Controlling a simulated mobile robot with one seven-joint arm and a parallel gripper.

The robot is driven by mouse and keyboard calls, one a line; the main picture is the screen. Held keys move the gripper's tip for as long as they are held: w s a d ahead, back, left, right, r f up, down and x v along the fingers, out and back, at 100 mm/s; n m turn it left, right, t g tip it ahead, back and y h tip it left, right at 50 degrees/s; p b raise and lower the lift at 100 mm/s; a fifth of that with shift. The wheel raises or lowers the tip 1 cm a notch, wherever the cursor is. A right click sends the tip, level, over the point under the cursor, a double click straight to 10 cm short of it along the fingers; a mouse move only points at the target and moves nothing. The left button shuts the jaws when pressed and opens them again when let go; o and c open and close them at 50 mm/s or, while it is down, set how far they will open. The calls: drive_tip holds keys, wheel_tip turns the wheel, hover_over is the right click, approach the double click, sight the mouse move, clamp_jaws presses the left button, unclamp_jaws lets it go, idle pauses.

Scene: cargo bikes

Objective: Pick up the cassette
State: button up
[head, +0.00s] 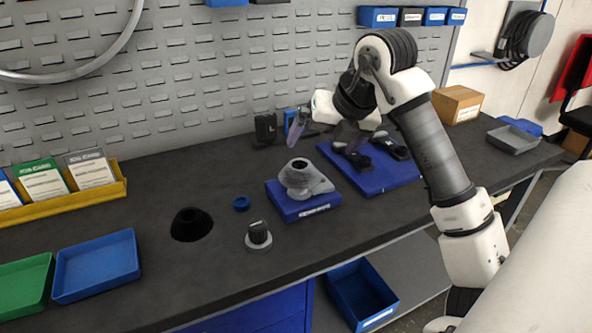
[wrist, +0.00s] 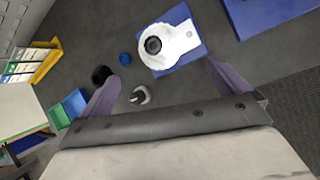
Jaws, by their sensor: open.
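A black, stepped cone (head: 191,224), which looks like the cassette, sits on the dark workbench left of the middle. It also shows in the wrist view (wrist: 101,74), beside the left finger. My gripper (head: 318,143) is open and empty, raised above the back of the bench, to the right of the cone and apart from it. In the wrist view my gripper (wrist: 162,70) has its two purple fingers spread wide, with a grey fixture on a blue base beyond them. The cone's underside is hidden.
A grey fixture (head: 305,176) sits on a blue base. A small blue ring (head: 241,203) and a black-knobbed grey piece (head: 259,237) lie near the cone. Blue (head: 97,268) and green (head: 22,290) trays are at left. A blue mat (head: 378,177) holds dark parts. A pegboard stands behind.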

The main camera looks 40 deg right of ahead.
sight(306, 167)
drive_tip(key=p+x, duration=0.2)
drive_tip(key=x, duration=0.8)
drive_tip(key=shift+w+a+f, duration=0.1)
drive_tip(key=shift+w+f, duration=0.05)
drive_tip(key=shift+f, duration=0.1)
drive_tip(key=shift+c, duration=0.3)
drive_tip(key=c, duration=1.2)
